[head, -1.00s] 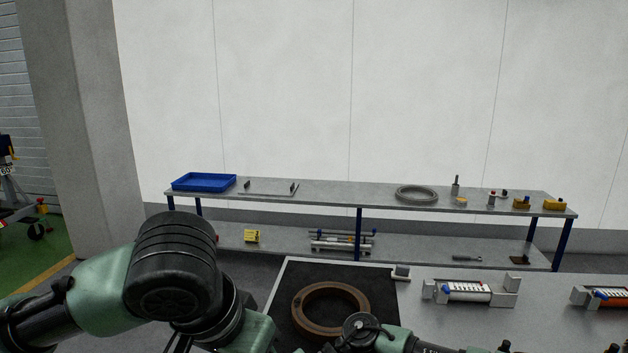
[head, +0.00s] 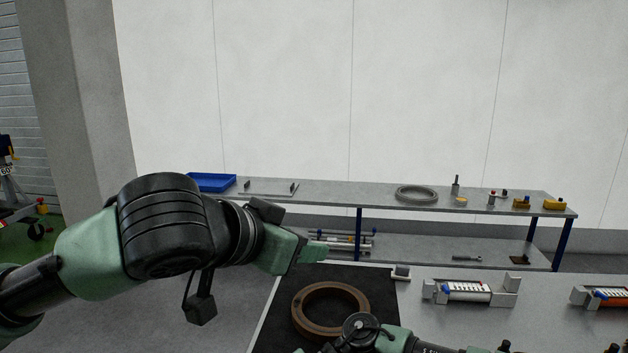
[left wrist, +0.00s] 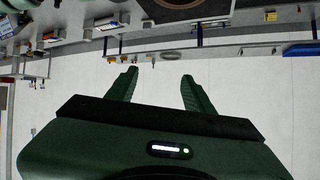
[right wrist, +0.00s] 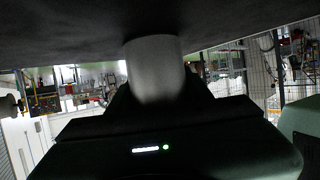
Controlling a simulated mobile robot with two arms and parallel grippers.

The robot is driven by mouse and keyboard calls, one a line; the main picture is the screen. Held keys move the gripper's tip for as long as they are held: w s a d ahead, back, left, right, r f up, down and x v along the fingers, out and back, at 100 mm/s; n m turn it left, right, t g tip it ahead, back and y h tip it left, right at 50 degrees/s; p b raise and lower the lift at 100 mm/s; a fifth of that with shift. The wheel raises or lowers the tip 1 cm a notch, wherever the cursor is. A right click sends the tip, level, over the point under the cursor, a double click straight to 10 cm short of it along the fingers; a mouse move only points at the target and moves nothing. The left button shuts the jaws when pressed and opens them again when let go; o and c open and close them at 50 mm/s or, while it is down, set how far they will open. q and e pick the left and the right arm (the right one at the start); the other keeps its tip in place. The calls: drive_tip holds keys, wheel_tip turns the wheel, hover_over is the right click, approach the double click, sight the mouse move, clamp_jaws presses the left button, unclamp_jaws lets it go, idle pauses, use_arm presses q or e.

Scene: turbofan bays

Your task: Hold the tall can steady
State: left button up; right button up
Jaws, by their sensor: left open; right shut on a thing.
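A plain grey cylinder, which I take for the tall can (right wrist: 153,65), stands between the fingers of my right gripper (right wrist: 155,92) in the right wrist view. The gripper is shut on it. One end of the can meets a dark surface across the top of that view; its other end is hidden by the gripper. In the head view I cannot make out the can or the right fingers. My left gripper (head: 312,250) is held in the air left of the brown ring (head: 330,309). Its fingers are apart and empty in the left wrist view (left wrist: 158,85).
The brown ring lies on a black mat (head: 375,285) on the near bench (head: 425,325). White holders with a cylinder (head: 470,291) stand to the right. A long shelf table (head: 340,194) at the wall carries a blue tray (head: 212,182) and a grey ring (head: 416,193).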

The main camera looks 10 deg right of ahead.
use_arm(q)
drive_tip(key=w+d+r+m+t+h, duration=0.2)
drive_tip(key=d+r+m+h, duration=0.1)
drive_tip(key=r, duration=0.5)
drive_tip(key=shift+w+r+m+t+h, duration=0.25)
drive_tip(key=shift+w+m+t+h, duration=0.15)
drive_tip(key=shift+m, duration=0.3)
use_arm(e)
drive_tip(key=o, duration=1.6)
drive_tip(key=shift+c, duration=0.2)
drive_tip(key=shift+d, duration=0.1)
